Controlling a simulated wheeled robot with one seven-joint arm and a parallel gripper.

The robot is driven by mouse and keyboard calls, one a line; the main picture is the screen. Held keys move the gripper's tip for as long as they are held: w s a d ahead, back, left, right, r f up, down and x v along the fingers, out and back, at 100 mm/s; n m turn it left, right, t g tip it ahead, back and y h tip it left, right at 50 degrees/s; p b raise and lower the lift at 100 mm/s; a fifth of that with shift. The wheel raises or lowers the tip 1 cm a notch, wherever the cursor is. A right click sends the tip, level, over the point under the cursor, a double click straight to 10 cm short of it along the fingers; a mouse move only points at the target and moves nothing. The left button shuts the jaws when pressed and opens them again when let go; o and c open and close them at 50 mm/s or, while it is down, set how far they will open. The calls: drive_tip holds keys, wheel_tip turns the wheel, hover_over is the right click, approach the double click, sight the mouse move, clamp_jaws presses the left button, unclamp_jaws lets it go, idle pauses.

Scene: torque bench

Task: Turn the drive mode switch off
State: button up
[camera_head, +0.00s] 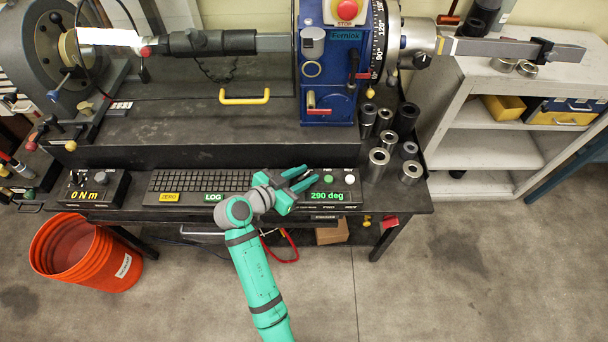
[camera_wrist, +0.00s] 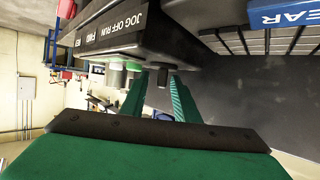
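The control box (camera_head: 340,197) with the green "290 deg" readout sits at the right end of the bench's front ledge. In the wrist view its panel (camera_wrist: 120,40) carries the label "JOG OFF RUN". A dark knob (camera_wrist: 162,77) near that label appears to be the drive mode switch; which position it points to cannot be told. My gripper (camera_head: 310,176) is over the left part of this box and hides the switch in the head view. In the wrist view my gripper (camera_wrist: 155,88) is open, with the dark knob showing between its fingertips; contact is unclear.
A green button (camera_head: 328,179) and a white button (camera_head: 350,179) are just right of my gripper. A keyboard (camera_head: 200,182) lies to the left. Several metal sockets (camera_head: 379,158) stand to the right. An orange bucket (camera_head: 85,255) is on the floor; floor at right is clear.

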drive_tip(key=shift+c, duration=0.7)
clamp_jaws()
drive_tip(key=shift+n+t+y, duration=0.3)
drive_tip(key=shift+n, duration=0.1)
drive_tip(key=n+t+y, duration=0.2)
drive_tip(key=n+y, duration=0.1)
drive_tip(key=shift+s+a+n+y, duration=0.1)
drive_tip(key=shift+s+n+y, duration=0.05)
drive_tip(key=shift+n+y, duration=0.2)
drive_tip(key=shift+n+t+y, duration=0.7)
drive_tip(key=shift+n+y, duration=0.95)
drive_tip(key=shift+y, duration=0.3)
drive_tip(key=shift+w+n+y, duration=0.2)
drive_tip(key=shift+n+y, duration=0.4)
drive_tip(key=shift+y, duration=0.1)
drive_tip(key=shift+o, duration=0.7)
unclamp_jaws()
drive_tip(key=shift+s, duration=0.1)
